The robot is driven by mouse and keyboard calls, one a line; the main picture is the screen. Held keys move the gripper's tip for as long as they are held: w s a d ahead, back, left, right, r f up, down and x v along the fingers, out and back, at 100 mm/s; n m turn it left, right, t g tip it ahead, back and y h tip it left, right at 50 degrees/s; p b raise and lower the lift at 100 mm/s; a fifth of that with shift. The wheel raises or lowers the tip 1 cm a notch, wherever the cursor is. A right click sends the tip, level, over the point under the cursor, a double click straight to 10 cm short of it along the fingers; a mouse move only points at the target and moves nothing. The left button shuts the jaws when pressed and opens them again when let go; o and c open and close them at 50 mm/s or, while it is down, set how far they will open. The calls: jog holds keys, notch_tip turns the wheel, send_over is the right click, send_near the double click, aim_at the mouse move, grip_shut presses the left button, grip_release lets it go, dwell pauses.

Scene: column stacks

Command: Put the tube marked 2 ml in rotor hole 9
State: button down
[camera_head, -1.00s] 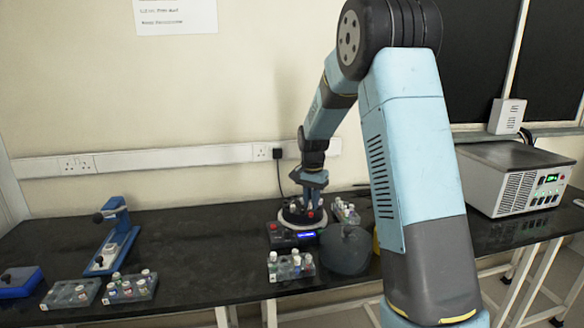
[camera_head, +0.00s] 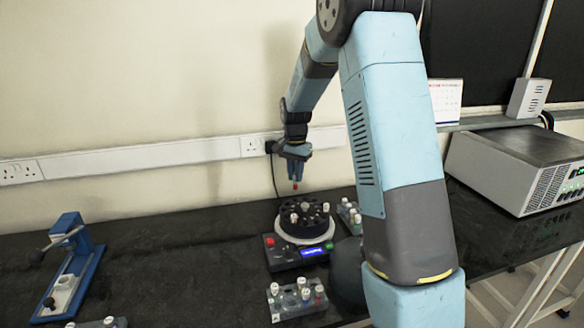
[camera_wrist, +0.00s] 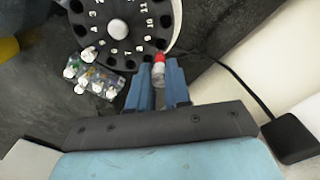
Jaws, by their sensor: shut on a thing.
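My gripper (camera_head: 295,172) is shut on a red-ended tube (camera_head: 295,185) and holds it in the air above the rotor (camera_head: 303,226). In the wrist view my gripper (camera_wrist: 159,80) has the tube (camera_wrist: 158,71) between its fingertips, its red part toward the rotor (camera_wrist: 98,50). I cannot read its volume mark. The black rotor has a ring of numbered holes and a pale central knob. In the wrist view the number 9 shows near the tube, and a dark hole (camera_wrist: 161,43) lies beside it. The tube's end appears just outside the rotor's edge there.
The rotor's base has a lit blue display (camera_head: 313,251). A rack of capped tubes (camera_head: 298,300) stands in front, and another rack (camera_head: 349,214) stands right of the rotor. A blue stand (camera_head: 72,265) is at left and a grey box unit (camera_head: 517,165) at right.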

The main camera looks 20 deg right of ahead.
aim_at(295, 189)
jog(key=shift+w+f, duration=0.1)
jog(key=shift+w, duration=0.15)
jog(key=shift+f, duration=1.8)
jog(key=shift+s+f, duration=0.1)
dwell(0.4)
jog(key=shift+f, duration=1.75)
dwell(0.5)
jog(key=c, duration=0.7)
grip_release()
